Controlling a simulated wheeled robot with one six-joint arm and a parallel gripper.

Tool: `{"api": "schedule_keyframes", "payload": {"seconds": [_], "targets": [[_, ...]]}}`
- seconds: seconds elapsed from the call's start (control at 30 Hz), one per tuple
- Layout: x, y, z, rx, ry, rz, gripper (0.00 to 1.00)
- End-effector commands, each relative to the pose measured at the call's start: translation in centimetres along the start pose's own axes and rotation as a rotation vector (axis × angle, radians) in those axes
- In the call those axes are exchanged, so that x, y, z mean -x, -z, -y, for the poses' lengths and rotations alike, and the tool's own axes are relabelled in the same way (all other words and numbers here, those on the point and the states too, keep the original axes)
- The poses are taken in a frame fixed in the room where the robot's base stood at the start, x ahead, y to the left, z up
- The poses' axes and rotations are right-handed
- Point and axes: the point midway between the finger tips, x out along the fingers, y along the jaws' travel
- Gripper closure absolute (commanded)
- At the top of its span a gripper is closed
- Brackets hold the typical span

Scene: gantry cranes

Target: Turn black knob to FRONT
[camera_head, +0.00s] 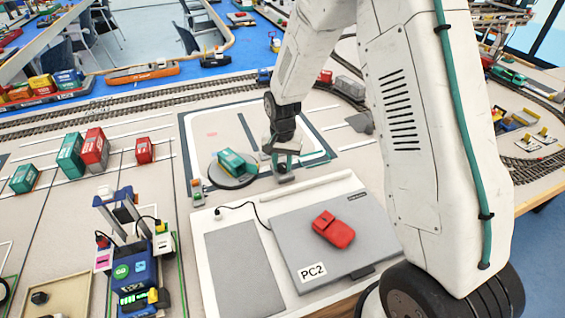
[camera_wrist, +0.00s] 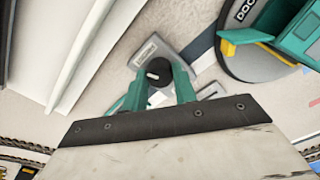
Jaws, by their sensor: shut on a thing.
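My gripper (camera_wrist: 158,78) has two teal fingers closed around a small black knob (camera_wrist: 158,70) with a pale mark on its top. The knob sits on a small grey base plate (camera_wrist: 150,46) with a label at its far end. The label is too small to read, so I cannot tell which way the knob is set. In the head view my gripper (camera_head: 284,158) is down at the grey base, beside a round black turntable, and the knob is hidden there.
The black turntable (camera_head: 237,182) carries a teal container (camera_head: 237,163). In front are a grey panel marked PC2 (camera_head: 365,222) with a red object (camera_head: 333,230) on it. A blue crane model (camera_head: 135,250) stands left. Another dark knob (camera_head: 39,298) is at lower left.

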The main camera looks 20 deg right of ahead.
Motion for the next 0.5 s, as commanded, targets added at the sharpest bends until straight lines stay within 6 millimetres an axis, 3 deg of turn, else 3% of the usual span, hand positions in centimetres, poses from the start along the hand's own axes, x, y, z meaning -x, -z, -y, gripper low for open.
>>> {"api": "schedule_keyframes", "payload": {"seconds": [0.5], "targets": [[0.11,0.13,0.05,-0.327,0.003,-0.003,0.95]]}}
